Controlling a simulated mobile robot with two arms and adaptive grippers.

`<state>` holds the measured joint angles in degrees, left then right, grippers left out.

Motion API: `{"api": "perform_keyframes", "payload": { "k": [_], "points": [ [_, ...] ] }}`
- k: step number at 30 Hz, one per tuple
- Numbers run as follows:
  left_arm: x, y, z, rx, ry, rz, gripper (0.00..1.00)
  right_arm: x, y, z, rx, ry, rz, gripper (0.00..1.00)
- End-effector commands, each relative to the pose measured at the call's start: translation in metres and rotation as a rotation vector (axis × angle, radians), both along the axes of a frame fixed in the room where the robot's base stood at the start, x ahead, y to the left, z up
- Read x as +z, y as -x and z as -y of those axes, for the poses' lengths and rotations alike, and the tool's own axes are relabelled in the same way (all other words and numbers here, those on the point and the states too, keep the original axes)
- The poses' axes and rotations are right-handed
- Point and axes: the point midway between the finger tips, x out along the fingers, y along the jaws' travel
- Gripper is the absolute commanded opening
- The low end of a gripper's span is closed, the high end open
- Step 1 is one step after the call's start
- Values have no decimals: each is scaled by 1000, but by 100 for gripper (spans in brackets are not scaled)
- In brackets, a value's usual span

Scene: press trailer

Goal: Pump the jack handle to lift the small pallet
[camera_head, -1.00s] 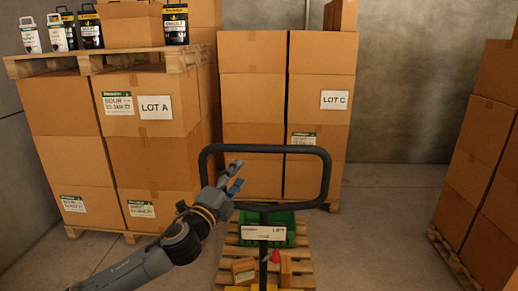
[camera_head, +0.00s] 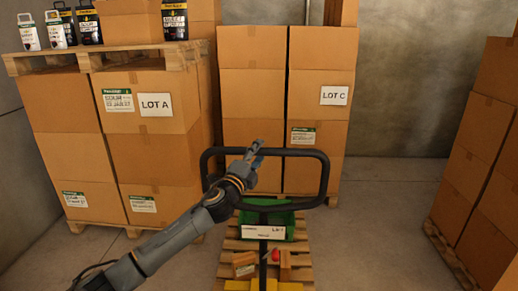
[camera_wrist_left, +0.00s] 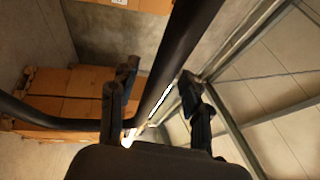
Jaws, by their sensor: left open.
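The black loop handle of the jack (camera_head: 325,172) stands upright in the middle of the head view. Its stem runs down past a LOT sign (camera_head: 264,232) to a yellow base (camera_head: 262,285). The small pallet (camera_head: 306,272) lies low behind it and bears a green crate (camera_head: 296,217) and small boxes. My left gripper (camera_head: 258,150) is open at the handle's top bar. In the left wrist view the black bar (camera_wrist_left: 170,62) passes between the spread fingers (camera_wrist_left: 158,92); whether they touch it is unclear. My right gripper is out of view.
Stacked cartons marked LOT A (camera_head: 156,104) stand on a pallet at the left, with cans on top. LOT C cartons (camera_head: 322,95) stand behind the handle. More cartons (camera_head: 485,175) stand at the right. Bare floor (camera_head: 375,220) lies right of the small pallet.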

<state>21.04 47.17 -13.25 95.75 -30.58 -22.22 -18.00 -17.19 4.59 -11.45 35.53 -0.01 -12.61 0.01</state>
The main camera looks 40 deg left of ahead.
Motion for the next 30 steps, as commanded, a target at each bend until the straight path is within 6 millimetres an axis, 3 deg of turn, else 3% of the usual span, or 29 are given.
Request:
{"api": "perform_keyframes", "payload": {
  "k": [5,14,21,30],
  "points": [
    [2,-10,-1,-1,1,-1,48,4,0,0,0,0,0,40],
    [2,-11,-1,-1,0,-1,48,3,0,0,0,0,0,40],
    [2,-11,-1,-1,0,-1,0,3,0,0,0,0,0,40],
    [-1,-11,-1,-1,-2,4,0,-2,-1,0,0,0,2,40]
  ]
}}
